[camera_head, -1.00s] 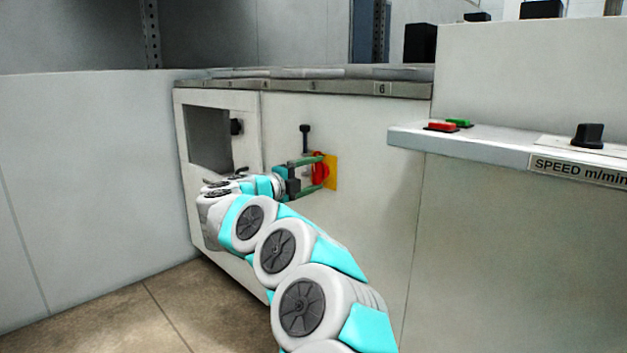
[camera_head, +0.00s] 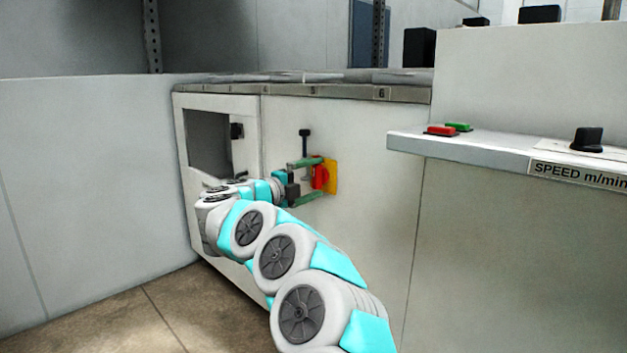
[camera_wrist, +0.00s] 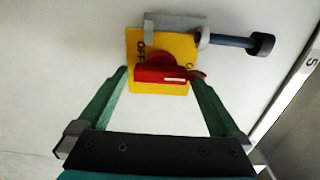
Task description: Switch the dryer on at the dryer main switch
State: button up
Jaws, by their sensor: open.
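The dryer main switch is a red rotary knob (camera_head: 320,177) on a yellow plate (camera_head: 332,178), on the white front panel of the machine. In the wrist view, the red knob (camera_wrist: 165,70) sits on the yellow plate (camera_wrist: 140,45), with "OFF" lettering at its left. Lettering at the right is partly hidden, and I cannot tell which position the knob points to. My gripper (camera_head: 321,180) is open at the switch. In the wrist view, the green fingertips of my gripper (camera_wrist: 159,82) stand on either side of the knob; contact is unclear.
A grey bracket (camera_wrist: 165,24) with a dark rod and black knob (camera_wrist: 263,44) sits close beside the plate. A square opening (camera_head: 208,142) lies left of my gripper.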

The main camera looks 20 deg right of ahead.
jog(key=v, duration=0.7)
jog(key=shift+a+p, duration=0.3)
jog(key=shift+p, duration=0.05)
jog(key=shift+s, duration=0.1)
